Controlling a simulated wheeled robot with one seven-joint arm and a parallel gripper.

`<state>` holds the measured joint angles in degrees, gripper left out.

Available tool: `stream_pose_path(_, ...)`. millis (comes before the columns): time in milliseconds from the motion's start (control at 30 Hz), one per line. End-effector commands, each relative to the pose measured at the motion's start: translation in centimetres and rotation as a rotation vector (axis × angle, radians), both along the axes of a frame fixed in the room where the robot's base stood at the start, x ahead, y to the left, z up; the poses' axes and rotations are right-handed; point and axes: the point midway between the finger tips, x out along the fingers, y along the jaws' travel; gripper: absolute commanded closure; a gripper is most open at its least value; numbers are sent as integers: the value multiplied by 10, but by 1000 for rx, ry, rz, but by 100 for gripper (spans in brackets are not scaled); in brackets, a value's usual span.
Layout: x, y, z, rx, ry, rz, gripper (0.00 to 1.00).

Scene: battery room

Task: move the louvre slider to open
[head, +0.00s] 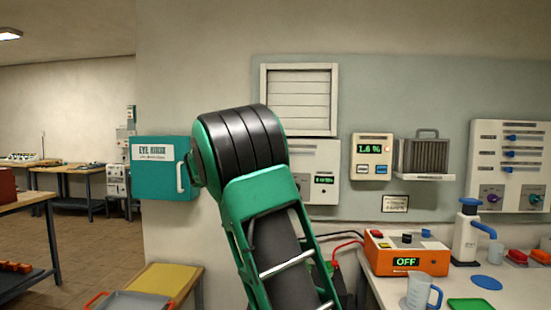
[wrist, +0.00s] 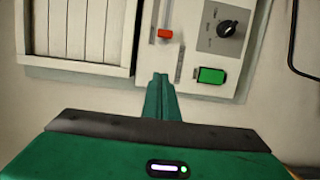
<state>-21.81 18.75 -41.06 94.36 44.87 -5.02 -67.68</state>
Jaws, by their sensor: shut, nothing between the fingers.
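The white control panel (head: 322,158) is below the louvre (head: 299,97) in the head view, partly hidden by my arm. In the wrist view the panel (wrist: 197,72) is at the top, with the louvre (wrist: 78,28) left of it, its slats closed. A small red slider handle (wrist: 165,33) sits on the panel's left part; its labels are unreadable. My gripper (wrist: 160,78) is shut and empty, its fingertips showing at the panel's lower edge, below the red handle in the picture. I cannot tell whether they touch the panel. The head view hides the gripper behind my arm.
The panel also bears a black knob (wrist: 227,28) and a green display (wrist: 211,75). A teal eye-wash box (head: 165,168) hangs left of my arm. A meter (head: 372,157) and a finned unit (head: 424,155) hang to the right. An orange device (head: 407,256) stands on the bench.

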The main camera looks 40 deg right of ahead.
Motion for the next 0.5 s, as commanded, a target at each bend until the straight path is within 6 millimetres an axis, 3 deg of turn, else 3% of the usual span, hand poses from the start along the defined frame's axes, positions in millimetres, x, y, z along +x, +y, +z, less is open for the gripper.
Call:
stream_pose_path(267,5,-12,-1,1,0,-3,100)
stream_pose_path(500,22,-49,-1,0,0,-4,100)
